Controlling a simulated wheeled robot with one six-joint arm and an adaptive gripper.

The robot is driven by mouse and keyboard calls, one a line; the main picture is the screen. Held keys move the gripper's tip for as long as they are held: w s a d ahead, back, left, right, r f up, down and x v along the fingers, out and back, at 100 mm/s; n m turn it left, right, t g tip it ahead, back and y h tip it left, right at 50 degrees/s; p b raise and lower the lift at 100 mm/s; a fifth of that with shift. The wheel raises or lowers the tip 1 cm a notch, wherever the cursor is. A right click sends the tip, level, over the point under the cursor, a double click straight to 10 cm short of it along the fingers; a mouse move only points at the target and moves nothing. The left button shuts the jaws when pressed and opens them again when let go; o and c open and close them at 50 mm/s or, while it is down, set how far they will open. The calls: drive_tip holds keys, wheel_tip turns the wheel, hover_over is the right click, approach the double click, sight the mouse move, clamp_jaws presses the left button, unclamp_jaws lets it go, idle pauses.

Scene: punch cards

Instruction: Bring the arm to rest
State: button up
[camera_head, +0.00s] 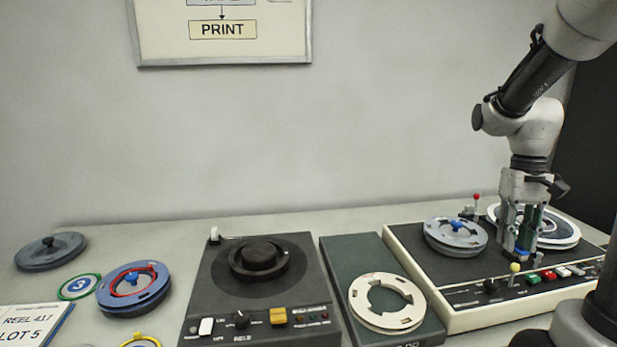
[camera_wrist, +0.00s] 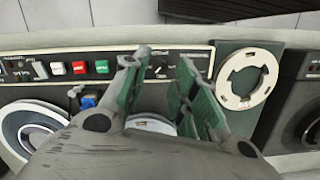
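My gripper (camera_head: 521,245) points down over the cream-framed tape deck (camera_head: 462,317) at the right, in front of its two reels. In the wrist view its two green-padded fingers (camera_wrist: 158,72) stand apart with nothing held between them. The gripper is open. The head view does not clearly show how high the fingertips are above the deck. My arm comes down from the upper right.
Grey reel (camera_head: 456,236) and white-rimmed reel (camera_head: 567,232) sit on the deck. A cream ring (camera_head: 361,299) lies on a green plate. A dark deck (camera_head: 205,285), blue reel (camera_head: 152,299), grey reel (camera_head: 55,249) and label card (camera_head: 55,322) stand farther left.

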drive_tip(key=s+a+r+n+t, duration=0.1)
drive_tip(key=s+a+r+t, duration=0.5)
drive_tip(key=s, duration=0.5)
drive_tip(key=shift+s+a+r+n, duration=0.2)
drive_tip(key=shift+a+r+n, duration=0.2)
drive_tip(key=shift+a+r, duration=0.5)
